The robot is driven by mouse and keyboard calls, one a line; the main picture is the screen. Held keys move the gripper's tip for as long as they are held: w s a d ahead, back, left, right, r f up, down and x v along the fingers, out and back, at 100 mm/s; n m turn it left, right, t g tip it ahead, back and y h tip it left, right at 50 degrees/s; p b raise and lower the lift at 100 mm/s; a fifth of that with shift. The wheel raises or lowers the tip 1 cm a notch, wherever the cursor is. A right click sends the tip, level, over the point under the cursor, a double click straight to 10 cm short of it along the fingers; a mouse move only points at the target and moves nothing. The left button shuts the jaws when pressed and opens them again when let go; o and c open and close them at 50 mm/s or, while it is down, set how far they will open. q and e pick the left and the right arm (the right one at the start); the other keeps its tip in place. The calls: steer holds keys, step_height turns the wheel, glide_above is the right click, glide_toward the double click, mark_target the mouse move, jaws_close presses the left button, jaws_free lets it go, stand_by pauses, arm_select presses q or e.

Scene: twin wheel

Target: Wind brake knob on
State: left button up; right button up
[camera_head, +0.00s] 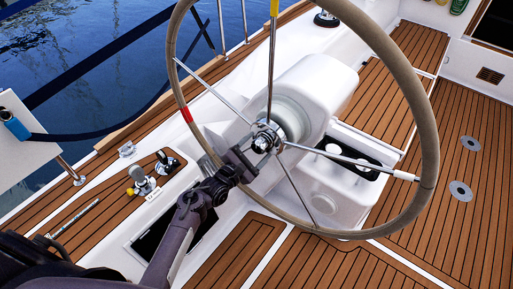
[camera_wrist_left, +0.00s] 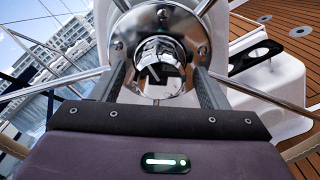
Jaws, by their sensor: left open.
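The brake knob (camera_head: 264,141) is a small chrome piece at the centre of the steering wheel's hub. In the left wrist view the knob (camera_wrist_left: 160,62) sits in front of a round, bolted chrome hub plate (camera_wrist_left: 195,28). My left gripper (camera_head: 246,160) is just below and left of the hub in the head view. It is open, and in the wrist view its two dark fingers (camera_wrist_left: 160,78) stand to the left and right of the knob. Whether a finger touches the knob cannot be told. My right gripper is not in view.
The large steering wheel (camera_head: 427,150) has a tan rim and thin metal spokes close around my left gripper. The white pedestal (camera_head: 318,85) stands behind it. Winch controls (camera_head: 141,181) lie on the teak side deck at left. Open teak floor (camera_head: 465,225) lies at right.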

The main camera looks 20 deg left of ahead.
arm_select(q)
steer(key=shift+w, duration=0.2)
steer(key=shift+c, duration=0.5)
steer(key=c, duration=0.9)
